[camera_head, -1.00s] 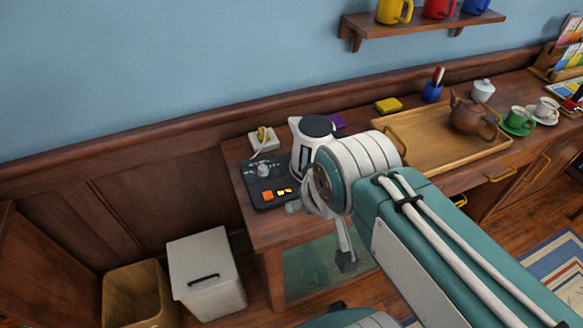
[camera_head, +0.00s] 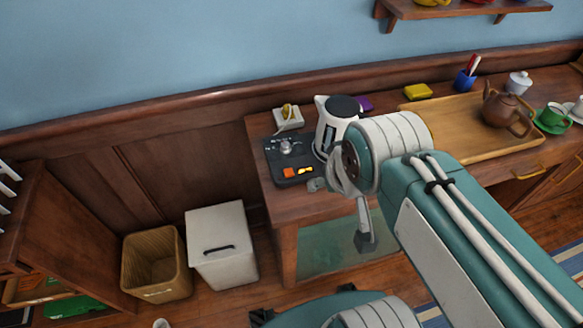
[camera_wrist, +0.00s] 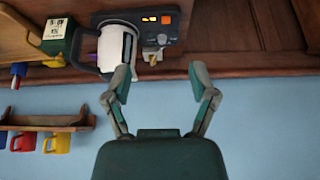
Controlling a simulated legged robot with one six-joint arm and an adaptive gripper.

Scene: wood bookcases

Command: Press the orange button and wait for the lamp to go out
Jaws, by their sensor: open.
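A dark control panel (camera_head: 273,165) lies on the desk left of the white kettle. The orange button (camera_head: 289,172) is on its front part, with yellow lit-looking spots (camera_head: 305,170) beside it. The button also shows in the wrist view (camera_wrist: 166,19). A rounded grey piece (camera_head: 286,147) sits behind the button; I cannot tell whether it is the lamp or a knob. My gripper (camera_head: 340,213) is open and empty, right of and in front of the panel, apart from the button. In the wrist view its two fingers (camera_wrist: 159,78) are spread, with the panel beyond them.
The white kettle (camera_head: 333,116) stands against the panel's right side, behind my arm. A white box with a yellow piece (camera_head: 288,118) is behind the panel. A wooden tray (camera_head: 450,122) with a teapot is to the right. A white bin (camera_head: 222,250) and basket (camera_head: 157,265) stand on the floor left.

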